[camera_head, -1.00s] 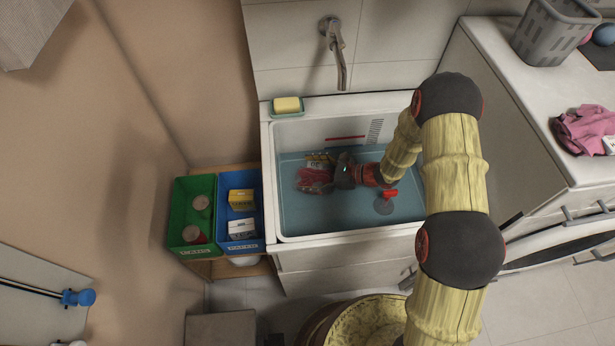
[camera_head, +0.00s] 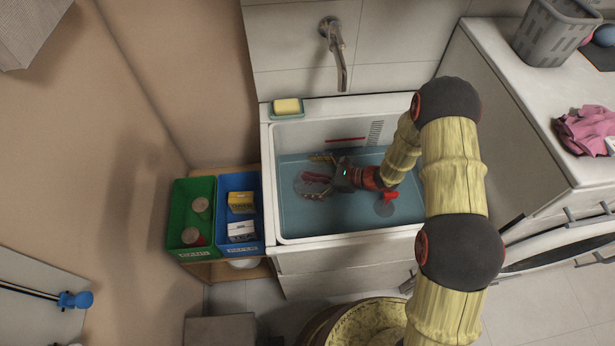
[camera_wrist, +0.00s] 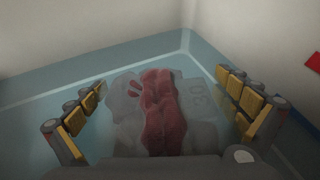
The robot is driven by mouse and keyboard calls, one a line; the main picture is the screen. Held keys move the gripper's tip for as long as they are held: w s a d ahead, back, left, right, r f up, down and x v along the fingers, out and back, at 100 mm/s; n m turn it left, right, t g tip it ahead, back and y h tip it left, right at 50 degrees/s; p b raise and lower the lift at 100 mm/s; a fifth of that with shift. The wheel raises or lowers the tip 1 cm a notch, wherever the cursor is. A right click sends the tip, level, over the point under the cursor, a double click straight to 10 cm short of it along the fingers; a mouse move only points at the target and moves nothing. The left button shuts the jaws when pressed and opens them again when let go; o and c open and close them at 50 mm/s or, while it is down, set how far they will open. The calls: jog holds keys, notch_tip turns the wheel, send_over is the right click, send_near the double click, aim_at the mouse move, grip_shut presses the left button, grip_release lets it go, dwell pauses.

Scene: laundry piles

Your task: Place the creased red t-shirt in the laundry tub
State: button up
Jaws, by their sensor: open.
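The laundry tub (camera_head: 350,234) is the white basin holding bluish water. My gripper (camera_head: 316,175) is low inside it, on the left side, with its fingers spread. In the wrist view, the creased red t-shirt (camera_wrist: 160,112) lies crumpled below and between the open fingers (camera_wrist: 163,92), under the water. Greyish parts with a printed number show on both sides of the red. In the head view the shirt (camera_head: 307,187) is a faint dark red patch, partly hidden by the fingers. The fingers appear apart from the cloth.
A soap dish with yellow soap (camera_head: 287,106) sits on the tub's back left corner. A tap (camera_head: 336,50) hangs above. Green (camera_head: 178,215) and blue (camera_head: 226,184) bins stand left. A pink cloth (camera_head: 585,128) and grey basket (camera_head: 550,35) are on the right counter. A red-handled plug (camera_head: 389,198) is in the tub.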

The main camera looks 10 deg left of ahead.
aim_at(323, 177)
jog(key=shift+r, duration=0.2)
jog(key=p+v, duration=0.2)
jog(key=v, duration=0.5)
jog(key=shift+d, duration=0.25)
jog(key=s+d+r+n+g+h, duration=0.15)
jog(key=s+r+n, duration=0.3)
jog(key=r, duration=0.55)
jog(key=s+d+r+n+g+h, duration=0.15)
jog(key=s+r+n+h, duration=0.35)
jog(key=r, duration=0.6)
jog(key=s+d+r+n+t+h, duration=0.6)
jog(key=s+d+r+n, duration=0.4)
jog(key=s+d+r, duration=0.5)
jog(key=shift+s+d+r+t+h, duration=0.25)
jog(key=shift+d+r+t+h, duration=0.15)
jog(key=shift+d+r, duration=0.45)
